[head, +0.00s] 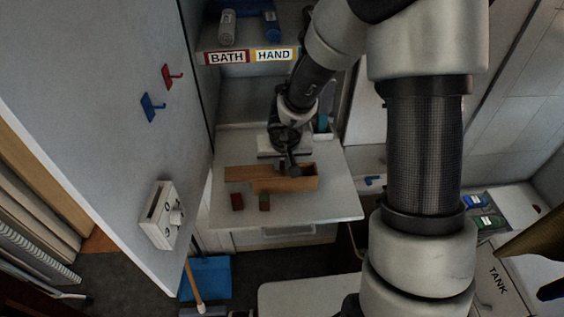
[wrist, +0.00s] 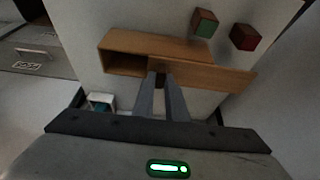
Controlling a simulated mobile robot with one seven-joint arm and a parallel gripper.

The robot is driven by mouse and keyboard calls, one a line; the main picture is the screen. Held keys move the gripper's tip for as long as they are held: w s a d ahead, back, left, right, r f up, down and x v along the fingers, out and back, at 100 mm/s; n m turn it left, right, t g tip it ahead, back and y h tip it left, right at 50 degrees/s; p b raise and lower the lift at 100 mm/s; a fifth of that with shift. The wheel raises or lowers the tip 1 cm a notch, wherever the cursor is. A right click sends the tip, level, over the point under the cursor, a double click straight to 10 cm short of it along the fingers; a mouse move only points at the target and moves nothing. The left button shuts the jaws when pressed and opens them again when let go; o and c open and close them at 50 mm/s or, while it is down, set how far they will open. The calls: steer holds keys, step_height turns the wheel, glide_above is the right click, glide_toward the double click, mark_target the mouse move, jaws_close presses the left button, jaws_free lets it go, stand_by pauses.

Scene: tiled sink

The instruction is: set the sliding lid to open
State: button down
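A brown wooden box (head: 290,185) lies on the light counter, and it also shows in the wrist view (wrist: 126,64). Its sliding lid (wrist: 215,75) is a flat wooden board, pushed partway along, so one end sticks out beyond the box. In the head view the lid (head: 238,174) sticks out to the left, and the box's right part is uncovered. My gripper (wrist: 161,78) is at the lid's edge, its fingers close together around a small dark piece that looks like the lid's handle. In the head view my gripper (head: 293,170) stands over the box.
A dark red block (head: 237,201) and a red block with a green face (head: 264,203) lie on the counter (head: 320,208) in front of the box. A shelf labelled BATH and HAND (head: 250,57) is above. A grey wall panel (head: 130,130) stands at the left.

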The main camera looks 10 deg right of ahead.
mark_target(269, 168)
steer(key=shift+a+r+p, duration=0.15)
steer(key=shift+a+p, duration=0.6)
steer(key=shift+a, duration=1.1)
steer(key=c, duration=1.8)
jaws_free()
steer(key=shift+o, duration=0.2)
steer(key=p+v, duration=0.4)
steer(key=v, duration=1.3)
steer(key=shift+s, duration=0.15)
